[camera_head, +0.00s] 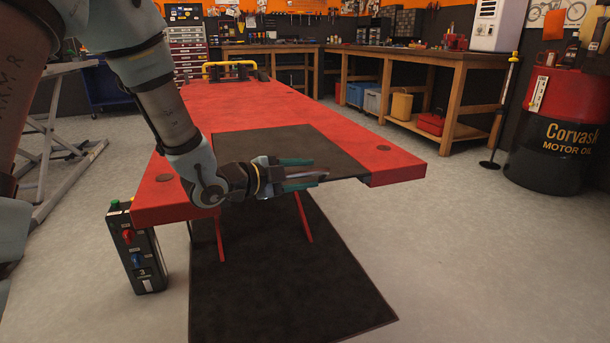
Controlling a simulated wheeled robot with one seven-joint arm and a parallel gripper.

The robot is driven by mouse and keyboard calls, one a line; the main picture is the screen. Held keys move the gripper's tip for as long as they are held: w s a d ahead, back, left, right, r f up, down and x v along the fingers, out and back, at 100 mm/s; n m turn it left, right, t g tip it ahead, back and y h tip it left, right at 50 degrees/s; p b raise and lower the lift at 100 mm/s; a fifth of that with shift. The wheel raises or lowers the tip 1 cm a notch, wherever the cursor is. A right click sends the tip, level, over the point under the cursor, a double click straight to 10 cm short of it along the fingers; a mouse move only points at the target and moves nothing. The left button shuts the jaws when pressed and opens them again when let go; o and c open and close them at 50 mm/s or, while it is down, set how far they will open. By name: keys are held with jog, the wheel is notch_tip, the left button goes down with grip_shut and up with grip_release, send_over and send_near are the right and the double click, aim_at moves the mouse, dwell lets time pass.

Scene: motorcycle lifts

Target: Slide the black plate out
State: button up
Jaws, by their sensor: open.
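The black plate (290,146) lies flat in a cut-out at the near end of the red lift table (233,101). Its near edge shows along the table's front, partly hidden behind my gripper. My gripper (318,179) is open at the plate's near edge, with its fingers pointing right. The fingers overlap the plate's edge in the picture; I cannot tell whether they touch it. My arm comes in from the upper left and covers part of the table's left side.
A control box (137,250) with coloured knobs stands at the table's near left corner. A dark mat (280,285) lies on the floor below. A black and red oil drum (555,135) stands at right, workbenches (440,65) behind. The floor right of the table is clear.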

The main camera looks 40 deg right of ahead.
grip_shut()
dwell(0.4)
dwell(1.1)
